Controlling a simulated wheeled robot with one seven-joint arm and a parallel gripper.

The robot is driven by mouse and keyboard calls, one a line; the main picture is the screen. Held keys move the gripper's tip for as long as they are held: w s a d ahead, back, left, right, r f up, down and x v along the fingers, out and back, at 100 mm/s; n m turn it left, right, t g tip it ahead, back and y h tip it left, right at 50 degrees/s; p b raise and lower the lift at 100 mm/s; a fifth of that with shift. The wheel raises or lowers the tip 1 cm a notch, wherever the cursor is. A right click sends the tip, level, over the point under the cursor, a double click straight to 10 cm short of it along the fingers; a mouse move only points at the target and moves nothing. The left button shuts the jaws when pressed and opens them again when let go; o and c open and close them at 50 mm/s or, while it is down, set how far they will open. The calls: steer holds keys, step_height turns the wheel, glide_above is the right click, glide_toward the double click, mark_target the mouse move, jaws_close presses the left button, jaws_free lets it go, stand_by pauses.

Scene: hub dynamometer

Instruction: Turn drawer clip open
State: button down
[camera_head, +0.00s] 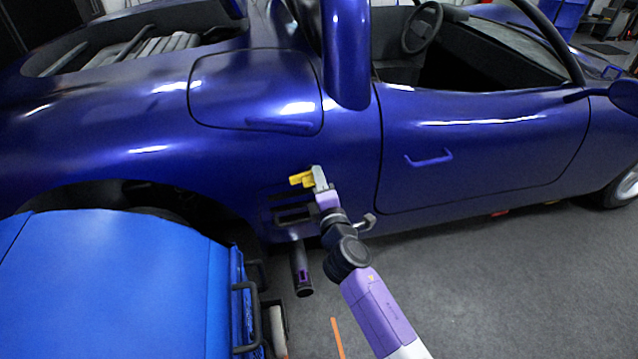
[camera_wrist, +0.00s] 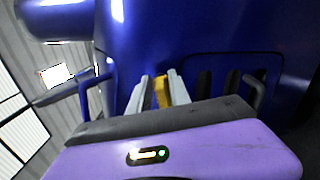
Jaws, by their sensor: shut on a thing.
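A small yellow clip (camera_head: 301,179) shows in the head view against the blue car's lower side, above a dark slotted opening (camera_head: 293,214). My gripper (camera_head: 319,178) is at the right end of the clip, with its grey fingers partly covering it. In the wrist view, the yellow clip (camera_wrist: 163,92) lies between the two grey fingers of my gripper (camera_wrist: 160,80). My gripper is shut on the clip. The clip's far end and its mounting are hard to make out.
The blue car's side panel (camera_head: 350,150) is close behind my gripper. A blue cabinet (camera_head: 110,290) with dark side handles (camera_head: 245,315) fills the lower left. A dark cylinder (camera_head: 301,270) hangs below the slotted opening. The grey floor (camera_head: 500,290) is clear at the right.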

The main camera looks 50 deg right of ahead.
steer(key=shift+f+m+b, duration=0.2)
steer(key=shift+m+b, duration=0.3)
steer(key=shift+m, duration=0.6)
steer(key=c, duration=1.4)
jaws_free()
steer(key=shift+c, duration=0.2)
steer(key=shift+s, duration=0.1)
steer(key=v, duration=0.7)
steer(key=shift+s+a, duration=0.2)
steer(key=shift+s, duration=0.1)
